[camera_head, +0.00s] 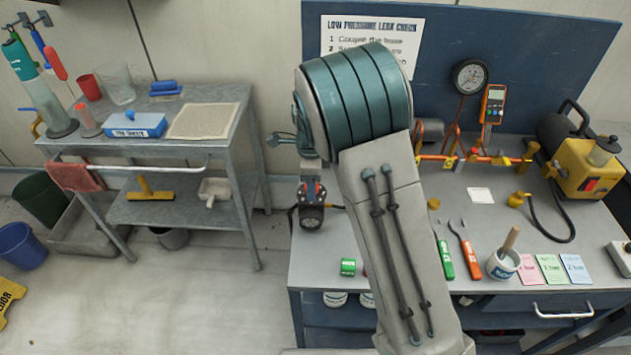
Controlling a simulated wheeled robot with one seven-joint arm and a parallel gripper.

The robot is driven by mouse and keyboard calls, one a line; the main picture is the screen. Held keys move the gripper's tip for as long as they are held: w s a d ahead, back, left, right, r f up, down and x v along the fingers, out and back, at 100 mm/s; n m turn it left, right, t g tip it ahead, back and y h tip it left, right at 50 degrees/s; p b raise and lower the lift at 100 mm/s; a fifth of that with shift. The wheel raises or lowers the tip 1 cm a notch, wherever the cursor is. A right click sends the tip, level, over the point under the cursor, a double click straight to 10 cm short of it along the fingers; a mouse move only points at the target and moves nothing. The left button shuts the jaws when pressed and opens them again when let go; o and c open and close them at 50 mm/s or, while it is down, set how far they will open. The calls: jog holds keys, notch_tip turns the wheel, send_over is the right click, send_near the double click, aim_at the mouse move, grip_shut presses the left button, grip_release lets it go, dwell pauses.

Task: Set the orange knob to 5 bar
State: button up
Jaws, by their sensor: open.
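An orange-and-brass pipe assembly (495,160) runs along the back of the blue-edged bench, right of my arm. An orange knob-like part (532,147) sits at its right end; I cannot tell for certain that this is the orange knob, nor read any setting. A round dark gauge (468,77) stands above the assembly, its needle too small to read. My large grey-and-teal arm fills the middle and hides part of the bench.
A yellow machine (590,168) and a black hose (560,235) are at right. A grey trolley (230,155) stands left, with open floor in front.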

notch_tip(320, 180, up, 14)
jog(key=shift+f+b, duration=0.15)
jog(key=shift+b, duration=0.2)
